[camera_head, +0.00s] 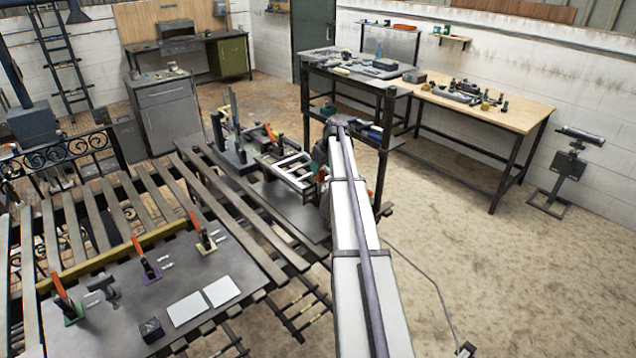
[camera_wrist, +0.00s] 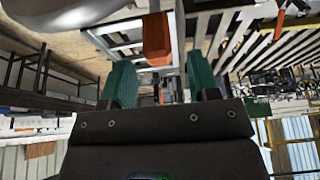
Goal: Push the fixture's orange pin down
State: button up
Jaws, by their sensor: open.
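The orange pin (camera_wrist: 156,36) shows as a block in the upper middle of the wrist view, in front of a pale frame (camera_wrist: 112,42). My gripper (camera_wrist: 160,64) is open. Its two green fingers stand apart on either side of the pin's line in the picture, with nothing held between them. Whether the pin touches my gripper cannot be told. In the head view, a white slotted frame (camera_head: 294,170) sits beside the end of my arm, above a dark plate. My arm hides part of that area, and the pin is not clear there.
A slatted table (camera_head: 215,190) fills the left. A dark plate (camera_head: 150,285) on it carries several orange-handled clamps and two white plates. A dark shelf bench (camera_head: 345,75) and a wooden-topped bench (camera_head: 480,100) stand behind. The floor at right is mostly clear.

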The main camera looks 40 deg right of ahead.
jog(key=b+x, duration=0.2)
jog(key=x, duration=0.2)
jog(key=shift+d+f, duration=0.1)
jog(key=shift+f, duration=0.15)
jog(key=shift+w+f, duration=0.15)
jog(key=shift+f, duration=0.05)
jog(key=shift+r, duration=0.3)
jog(key=shift+c, duration=0.4)
grip_shut()
jog(key=shift+f, duration=0.15)
